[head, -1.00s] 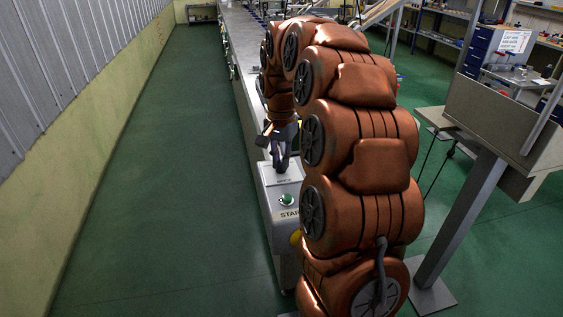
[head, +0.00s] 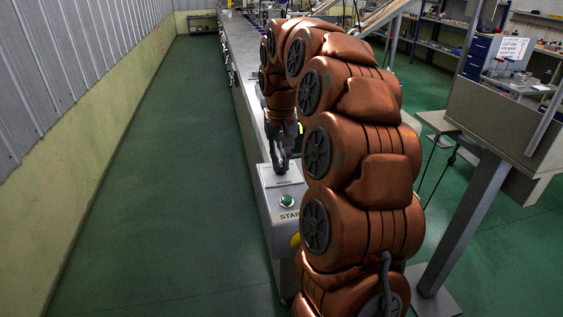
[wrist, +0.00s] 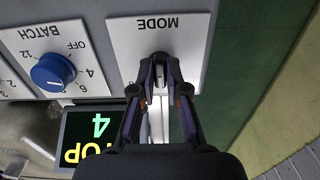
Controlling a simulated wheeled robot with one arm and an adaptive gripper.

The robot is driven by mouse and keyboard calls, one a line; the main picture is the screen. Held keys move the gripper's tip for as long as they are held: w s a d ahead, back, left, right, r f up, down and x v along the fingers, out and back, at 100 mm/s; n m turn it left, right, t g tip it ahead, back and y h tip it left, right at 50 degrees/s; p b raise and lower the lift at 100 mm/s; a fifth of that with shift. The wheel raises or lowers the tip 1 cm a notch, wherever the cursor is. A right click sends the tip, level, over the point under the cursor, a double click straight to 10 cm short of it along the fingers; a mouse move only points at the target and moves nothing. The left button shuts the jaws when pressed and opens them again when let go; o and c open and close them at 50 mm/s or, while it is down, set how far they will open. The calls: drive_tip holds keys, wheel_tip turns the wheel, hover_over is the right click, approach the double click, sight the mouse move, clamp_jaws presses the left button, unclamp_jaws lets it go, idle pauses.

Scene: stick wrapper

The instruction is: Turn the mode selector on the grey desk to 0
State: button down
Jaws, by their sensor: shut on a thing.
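The mode selector (wrist: 160,58) sits on a light plate (wrist: 197,40) marked MODE, upside down in the wrist view. Only a small part of its knob shows between the fingertips. My gripper (wrist: 160,72) is shut on the knob, and the fingers hide most of it and its scale marks. The position the selector points to cannot be read.
A blue BATCH knob (wrist: 54,72) is on a neighbouring plate. A display (wrist: 93,138) shows a green 4 and yellow letters. A green START button (head: 287,201) is on the desk nearer me. The green floor (head: 185,180) at left is clear.

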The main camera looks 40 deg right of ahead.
sight(280, 164)
idle(0.4)
drive_tip(key=c, duration=1.2)
unclamp_jaws()
drive_tip(key=shift+r, duration=0.1)
wheel_tip(280, 164, up, 6)
drive_tip(key=shift+r, duration=0.65)
drive_tip(key=shift+a, duration=0.1)
